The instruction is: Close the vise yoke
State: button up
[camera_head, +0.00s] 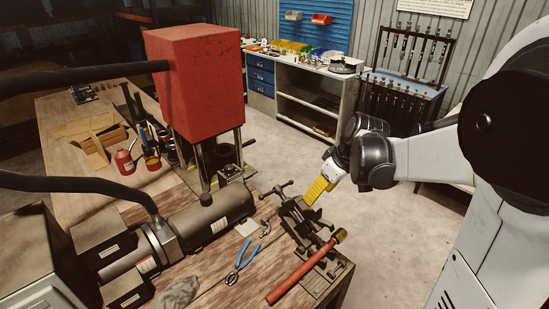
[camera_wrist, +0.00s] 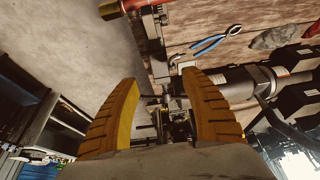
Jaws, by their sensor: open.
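The dark metal vise (camera_head: 300,222) is mounted near the right edge of the wooden bench, with a handle on its left side. I cannot make out clearly how its yoke stands. My gripper (camera_head: 317,191), with yellow fingers, is just above and to the right of the vise's far end. In the wrist view, my gripper (camera_wrist: 160,82) is open, its two ribbed fingers well apart. Parts of the vise (camera_wrist: 172,122) show between and beyond the fingers. The gap holds nothing that I can see gripped.
A red-handled tool (camera_head: 300,270) lies by the vise's near end. Blue-handled pliers (camera_head: 243,262) lie to the left. A red press (camera_head: 195,85) and a dark cylinder (camera_head: 212,220) stand on the bench (camera_head: 222,266). Open floor (camera_head: 400,235) lies to the right.

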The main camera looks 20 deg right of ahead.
aim_at(307, 208)
jog(key=b+x, duration=0.1)
jog(key=x, duration=0.9)
jog(key=shift+w+d+f+b, duration=0.1)
jog(key=shift+w+f+b, duration=0.05)
jog(key=shift+f+b, duration=0.25)
grip_shut()
